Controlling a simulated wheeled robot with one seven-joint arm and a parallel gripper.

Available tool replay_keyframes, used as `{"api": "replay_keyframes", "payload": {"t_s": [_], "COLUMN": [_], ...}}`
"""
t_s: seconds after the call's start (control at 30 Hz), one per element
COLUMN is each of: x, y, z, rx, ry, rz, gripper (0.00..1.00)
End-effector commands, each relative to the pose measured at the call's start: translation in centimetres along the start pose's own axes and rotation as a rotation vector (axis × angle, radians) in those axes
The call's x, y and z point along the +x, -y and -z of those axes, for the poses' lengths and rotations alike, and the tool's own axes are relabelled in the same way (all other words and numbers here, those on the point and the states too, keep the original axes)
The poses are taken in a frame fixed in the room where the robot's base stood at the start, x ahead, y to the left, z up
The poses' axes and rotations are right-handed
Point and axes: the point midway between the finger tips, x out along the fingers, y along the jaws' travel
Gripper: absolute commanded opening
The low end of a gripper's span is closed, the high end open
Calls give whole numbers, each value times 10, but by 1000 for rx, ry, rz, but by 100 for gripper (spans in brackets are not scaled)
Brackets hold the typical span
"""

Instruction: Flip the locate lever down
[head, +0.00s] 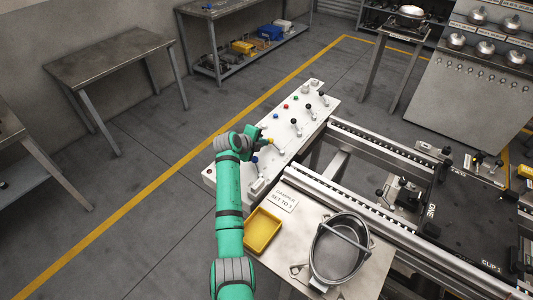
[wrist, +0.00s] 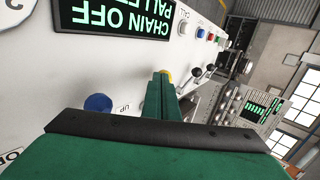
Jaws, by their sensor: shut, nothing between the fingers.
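The white control panel (head: 283,120) carries several black-knobbed levers, among them a lever (head: 295,122) near my gripper and another lever (head: 308,107) farther along. No label reading "locate" is legible, so I cannot tell which lever it is. My gripper (head: 264,143) is at the panel, over its middle, beside a yellow part. In the wrist view the green fingers (wrist: 165,92) are shut and empty, with a yellow knob (wrist: 168,73) just behind their tips; contact cannot be told. Levers (wrist: 203,73) stand beyond the fingers to the right, apart from them.
A blue knob (wrist: 98,103) and a lit display (wrist: 118,16) are on the panel. A yellow tray (head: 263,231) and a metal pot (head: 340,248) stand on the near table. The conveyor rail (head: 378,165) runs right of the panel.

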Motion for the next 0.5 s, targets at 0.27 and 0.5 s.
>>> {"api": "replay_keyframes", "payload": {"t_s": [0.27, 0.5], "x": [12, 20], "y": [8, 14], "z": [0, 0], "rx": [-1, -1], "ry": [-1, 1], "rz": [-3, -2], "gripper": [0, 0]}}
